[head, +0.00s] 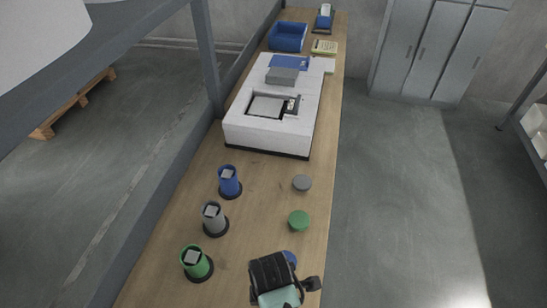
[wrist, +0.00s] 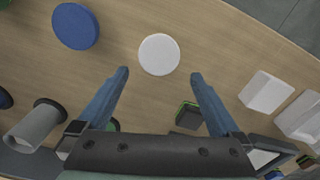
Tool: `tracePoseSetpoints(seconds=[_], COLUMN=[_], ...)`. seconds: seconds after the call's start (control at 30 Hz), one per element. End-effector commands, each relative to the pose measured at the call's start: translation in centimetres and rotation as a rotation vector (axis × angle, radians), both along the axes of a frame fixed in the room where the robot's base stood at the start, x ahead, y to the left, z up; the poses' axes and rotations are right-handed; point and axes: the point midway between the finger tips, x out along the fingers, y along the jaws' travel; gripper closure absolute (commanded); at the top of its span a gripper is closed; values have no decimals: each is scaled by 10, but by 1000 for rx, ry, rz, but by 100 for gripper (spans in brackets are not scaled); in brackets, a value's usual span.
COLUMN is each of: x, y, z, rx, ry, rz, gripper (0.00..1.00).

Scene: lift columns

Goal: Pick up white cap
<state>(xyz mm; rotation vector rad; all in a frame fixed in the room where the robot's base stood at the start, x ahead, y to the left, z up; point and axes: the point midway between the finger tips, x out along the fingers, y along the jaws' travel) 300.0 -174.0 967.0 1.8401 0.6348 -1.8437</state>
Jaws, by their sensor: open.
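The white cap (wrist: 159,54) is a round disc on the wooden table in the wrist view. It lies just ahead of my gripper (wrist: 159,74), between the lines of its two blue fingers. The fingers are apart with nothing between the tips. I cannot tell their height above the table. In the head view my gripper (head: 274,276) is at the near end of the table, and no white cap shows there; my gripper may hide it.
A blue cap (wrist: 76,26) lies left of the white one. In the head view, a green cap (head: 299,221) and a grey cap (head: 302,183) lie farther along. Blue (head: 229,182), grey (head: 213,218) and green (head: 196,262) cylinders stand left. White blocks (wrist: 266,92) lie right.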

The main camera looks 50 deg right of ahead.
Motion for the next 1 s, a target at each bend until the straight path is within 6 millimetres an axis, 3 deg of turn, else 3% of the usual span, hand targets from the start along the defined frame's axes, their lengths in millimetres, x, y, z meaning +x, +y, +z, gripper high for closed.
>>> tracePoseSetpoints(seconds=[0.1,0.37,0.7,1.0], x=[0,-2,-6,-6], y=[0,-2,-4,-5], z=[-14,-30,-69,-73], rx=[-1,-2,-3,-4], ry=[-1,-1,-3,-5], rz=[0,-2,-1,-1], gripper=[0,0,0,0])
